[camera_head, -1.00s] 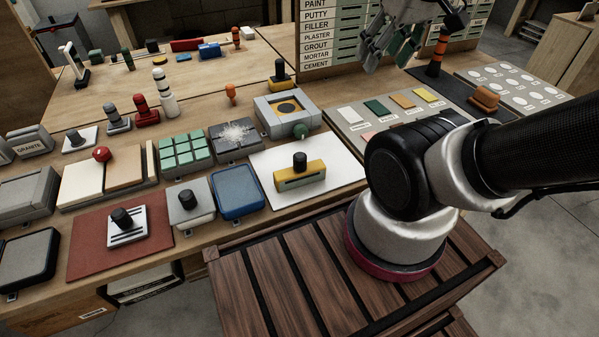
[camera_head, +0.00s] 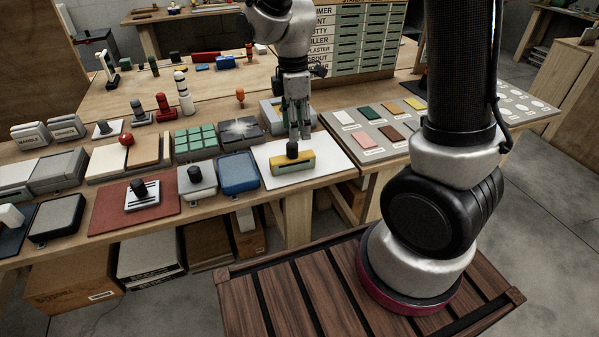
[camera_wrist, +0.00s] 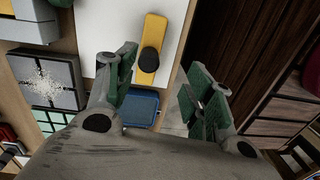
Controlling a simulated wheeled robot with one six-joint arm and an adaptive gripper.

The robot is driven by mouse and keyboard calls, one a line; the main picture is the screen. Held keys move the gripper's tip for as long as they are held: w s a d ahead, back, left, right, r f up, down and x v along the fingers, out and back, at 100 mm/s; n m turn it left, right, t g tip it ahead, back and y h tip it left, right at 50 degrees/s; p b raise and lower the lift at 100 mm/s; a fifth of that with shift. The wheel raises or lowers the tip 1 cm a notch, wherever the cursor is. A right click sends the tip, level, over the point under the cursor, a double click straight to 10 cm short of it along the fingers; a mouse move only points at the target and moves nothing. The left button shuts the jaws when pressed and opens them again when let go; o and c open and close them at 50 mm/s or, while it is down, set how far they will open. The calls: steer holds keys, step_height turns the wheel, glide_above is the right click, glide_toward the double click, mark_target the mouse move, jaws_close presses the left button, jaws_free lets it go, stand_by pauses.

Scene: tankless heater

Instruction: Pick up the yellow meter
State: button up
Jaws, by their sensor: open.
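The yellow meter (camera_head: 292,167) lies on a white sheet on the workbench, its dark round knob (camera_head: 292,149) on top. In the head view my gripper (camera_head: 300,134) hangs above the sheet, close to the meter's knob and a little behind it. The wrist view shows the yellow meter (camera_wrist: 154,40) with its dark knob, beyond and between the spread fingers. My gripper (camera_wrist: 160,85) has green-padded fingers that are open and empty. I see no contact with the meter.
A blue-lidded box (camera_head: 238,173) stands left of the white sheet (camera_head: 328,154). A tray of green tiles (camera_head: 194,142) and a speckled grey block (camera_head: 241,130) are behind it. A colour-sample board (camera_head: 375,135) is to the right. A grey box (camera_head: 272,112) is partly hidden behind my gripper.

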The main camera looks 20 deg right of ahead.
mark_target(292, 146)
steer(key=shift+w+a+r+n, duration=0.2)
steer(key=shift+n, duration=0.6)
steer(key=shift+w+a+f+n+t, duration=0.1)
steer(key=shift+w+n+t, duration=0.2)
steer(key=shift+n, duration=0.6)
step_height(292, 146, down, 8)
steer(key=shift+w+r, duration=0.1)
steer(key=shift+r, duration=0.05)
jaws_close()
